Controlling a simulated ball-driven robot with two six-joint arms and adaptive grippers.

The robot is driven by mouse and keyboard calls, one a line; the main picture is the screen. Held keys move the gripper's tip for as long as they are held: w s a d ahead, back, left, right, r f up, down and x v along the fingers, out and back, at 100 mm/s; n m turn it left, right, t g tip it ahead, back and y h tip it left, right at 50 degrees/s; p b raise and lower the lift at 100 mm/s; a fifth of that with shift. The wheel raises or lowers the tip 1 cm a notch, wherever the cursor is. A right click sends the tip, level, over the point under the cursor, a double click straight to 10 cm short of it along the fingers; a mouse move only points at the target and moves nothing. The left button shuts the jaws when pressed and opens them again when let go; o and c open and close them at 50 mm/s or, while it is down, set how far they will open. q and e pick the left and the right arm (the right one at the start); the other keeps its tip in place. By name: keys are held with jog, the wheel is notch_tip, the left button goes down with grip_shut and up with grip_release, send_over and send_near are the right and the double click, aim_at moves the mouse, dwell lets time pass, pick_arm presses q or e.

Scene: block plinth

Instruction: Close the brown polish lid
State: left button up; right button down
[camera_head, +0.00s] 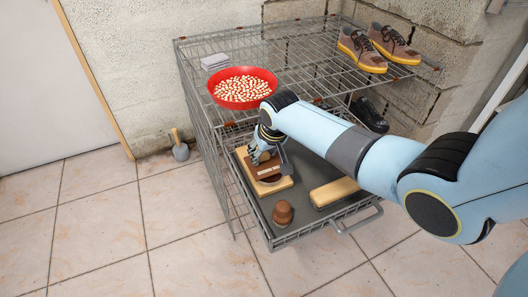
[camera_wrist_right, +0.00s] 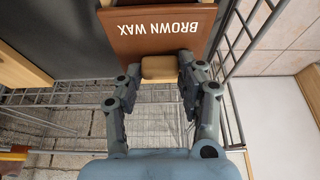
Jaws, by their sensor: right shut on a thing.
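The brown lid, a brown panel lettered "BROWN WAX" (camera_wrist_right: 175,32), fills the top of the right wrist view. In the head view the brown lid (camera_head: 267,171) is over a light wooden box (camera_head: 284,185) at the left of the grey drawer tray. A tan tab (camera_wrist_right: 159,67) sticks out at the panel's near edge. My right gripper (camera_wrist_right: 160,70) is shut on this tab, one finger on each side. In the head view my right gripper (camera_head: 262,156) partly hides the lid's far side. I cannot tell the lid's exact tilt. My left gripper is not in view.
On the pulled-out tray (camera_head: 316,222) are a brown knobbed object (camera_head: 283,213) and a wooden block (camera_head: 334,192). The wire rack (camera_head: 300,52) above holds a red bowl (camera_head: 243,88) of pale pieces, folded grey cloths (camera_head: 214,62) and shoes (camera_head: 393,44). Rack wires stand close beside my gripper.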

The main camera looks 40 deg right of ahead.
jog(key=c, duration=0.8)
grip_release()
jog(key=v, duration=1.2)
